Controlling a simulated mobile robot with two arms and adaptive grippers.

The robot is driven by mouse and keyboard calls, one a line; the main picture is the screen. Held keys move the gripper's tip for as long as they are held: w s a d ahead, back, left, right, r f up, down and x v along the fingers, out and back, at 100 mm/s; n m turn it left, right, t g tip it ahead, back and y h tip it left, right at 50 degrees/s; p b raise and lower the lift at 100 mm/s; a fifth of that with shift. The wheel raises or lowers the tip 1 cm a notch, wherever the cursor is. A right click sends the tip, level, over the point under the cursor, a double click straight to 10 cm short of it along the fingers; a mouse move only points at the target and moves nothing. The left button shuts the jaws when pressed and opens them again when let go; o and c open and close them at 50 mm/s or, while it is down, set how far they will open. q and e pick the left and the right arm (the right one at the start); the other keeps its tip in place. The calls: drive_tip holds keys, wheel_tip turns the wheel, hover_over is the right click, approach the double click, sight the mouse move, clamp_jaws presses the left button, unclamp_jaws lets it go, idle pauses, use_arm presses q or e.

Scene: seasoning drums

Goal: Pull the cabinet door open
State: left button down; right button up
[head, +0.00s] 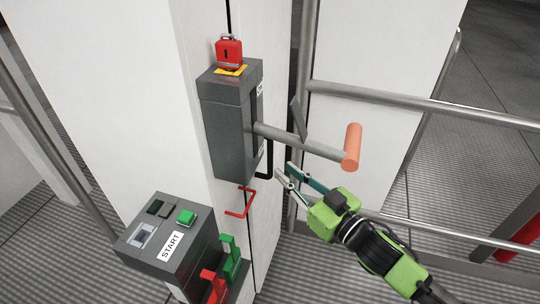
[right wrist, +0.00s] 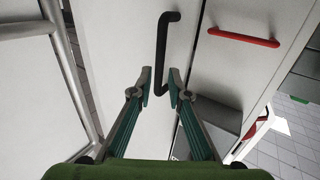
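The white cabinet door (right wrist: 122,45) carries a black bar handle (right wrist: 163,60), which stands upright in the right wrist view. In the head view the black handle (head: 270,160) shows only partly, beside the grey lever box. My right gripper (head: 284,170) is in front of the door, just to the right of the handle in the head view. In the right wrist view my right gripper (right wrist: 160,82) is open, with a gap between its fingertips. The handle appears between and beyond the tips; contact cannot be told. My left gripper is not in view.
A grey box (head: 230,125) with a lever ending in an orange grip (head: 352,146) juts out above my right gripper. A red padlock (head: 229,52) sits on top. A START button box (head: 170,240) stands lower left. Metal railings (head: 420,104) run at the right. A red handle (right wrist: 243,37) is beside the door.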

sight(272, 160)
drive_tip(key=p+x, duration=0.1)
drive_tip(key=x, duration=0.6)
drive_tip(key=shift+w+a, duration=0.15)
clamp_jaws()
